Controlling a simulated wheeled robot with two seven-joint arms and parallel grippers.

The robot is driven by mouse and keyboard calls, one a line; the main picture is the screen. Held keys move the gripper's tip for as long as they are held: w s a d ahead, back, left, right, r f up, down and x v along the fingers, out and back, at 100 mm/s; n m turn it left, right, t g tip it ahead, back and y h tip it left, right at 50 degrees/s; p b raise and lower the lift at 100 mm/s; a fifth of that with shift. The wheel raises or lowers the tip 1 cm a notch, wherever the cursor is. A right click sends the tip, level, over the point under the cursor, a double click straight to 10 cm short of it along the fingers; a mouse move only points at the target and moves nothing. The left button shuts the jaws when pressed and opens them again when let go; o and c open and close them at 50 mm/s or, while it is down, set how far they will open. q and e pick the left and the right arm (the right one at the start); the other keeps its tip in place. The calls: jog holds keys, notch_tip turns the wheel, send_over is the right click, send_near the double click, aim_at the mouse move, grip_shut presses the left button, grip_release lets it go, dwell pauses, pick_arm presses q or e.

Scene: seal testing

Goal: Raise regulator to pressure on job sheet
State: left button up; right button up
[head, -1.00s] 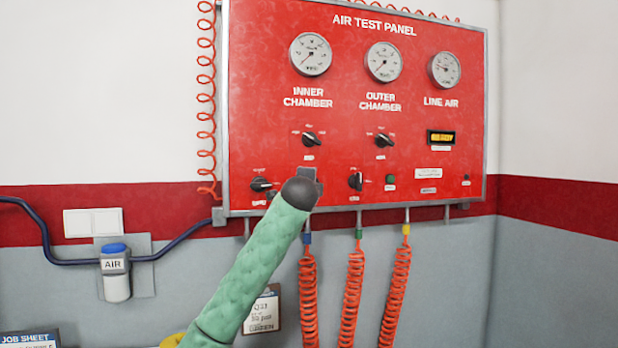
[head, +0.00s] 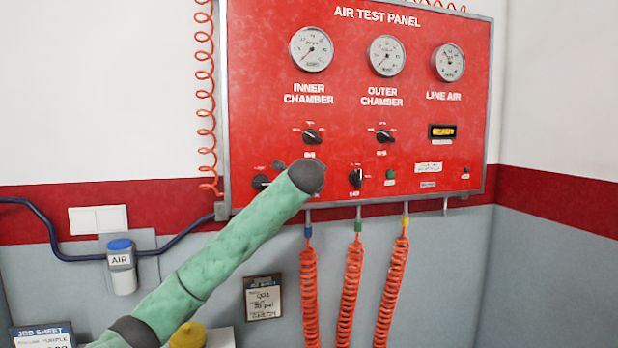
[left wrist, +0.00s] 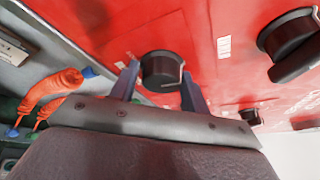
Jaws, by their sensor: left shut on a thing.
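The red air test panel (head: 370,110) fills the upper middle of the head view, with gauges, black knobs and a small lit display (head: 442,131) whose digits are too blurred to read. My left gripper is at the panel's lower edge, its fingers hidden behind my dark wrist in the head view. In the left wrist view, my left gripper (left wrist: 160,78) has its two fingers on either side of a round black knob (left wrist: 163,68), shut on it. The job sheet (head: 42,333) is partly cut off at the lower left. My right gripper is not in view.
Orange coiled hoses (head: 350,285) hang below the panel. A card (head: 262,298) hangs on the grey wall. A blue-capped AIR unit (head: 121,262) sits on a blue pipe at left. A yellow object (head: 187,335) stands at the bottom. More knobs (left wrist: 290,42) flank the gripper.

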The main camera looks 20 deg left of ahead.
pick_arm(q)
jog(key=shift+r, duration=0.4)
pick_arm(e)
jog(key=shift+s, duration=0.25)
pick_arm(q)
jog(key=o, duration=0.9)
jog(key=shift+w+d+f, duration=0.1)
jog(key=shift+d+f, duration=0.1)
jog(key=shift+f, duration=0.1)
jog(key=b+v, duration=0.4)
jog(key=v, duration=0.3)
jog(key=shift+s+r, duration=0.2)
jog(key=shift+s, duration=0.1)
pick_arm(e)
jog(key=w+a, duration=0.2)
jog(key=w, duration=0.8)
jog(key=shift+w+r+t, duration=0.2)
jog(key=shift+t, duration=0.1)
pick_arm(q)
jog(key=shift+o, duration=0.2)
jog(key=shift+d, duration=0.1)
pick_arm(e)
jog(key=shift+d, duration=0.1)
